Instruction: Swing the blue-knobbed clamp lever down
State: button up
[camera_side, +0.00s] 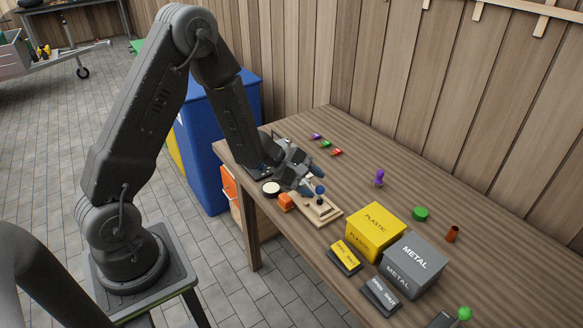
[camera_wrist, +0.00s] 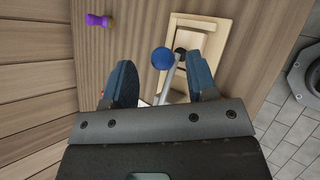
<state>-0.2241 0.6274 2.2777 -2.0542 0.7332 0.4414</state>
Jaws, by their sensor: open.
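The clamp's blue knob (camera_side: 319,189) stands up above a light wooden base board (camera_side: 331,215) near the front edge of the bench. In the wrist view the blue knob (camera_wrist: 163,58) sits at the end of a pale metal lever (camera_wrist: 168,84), over the wooden base (camera_wrist: 213,30). My gripper (camera_side: 312,178) is close to the knob, above the bench. In the wrist view my gripper (camera_wrist: 162,75) is open, with one finger on each side of the lever and knob. I cannot tell whether either finger touches the lever. The lever's lower part is partly hidden by my gripper.
An orange block (camera_side: 286,202) and a round cream-topped item (camera_side: 271,188) lie close to the clamp. A yellow PLASTIC box (camera_side: 375,230) and a grey METAL box (camera_side: 412,264) stand to the right. A purple piece (camera_side: 379,177) stands behind, with bare bench around it.

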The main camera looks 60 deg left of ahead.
jog(key=v, duration=1.2)
jog(key=s+d+r+m+g, duration=0.4)
jog(key=s+d+r+m, duration=0.3)
jog(key=d+r+m, duration=0.5)
jog(key=s+r+m+t+y, duration=0.1)
jog(key=s+r+m+y, duration=0.2)
jog(key=s+m+y, duration=0.3)
jog(key=s+m, duration=0.2)
jog(key=s, duration=0.2)
jog(key=shift+d+r+t, duration=0.2)
jog(key=shift+r+t, duration=0.2)
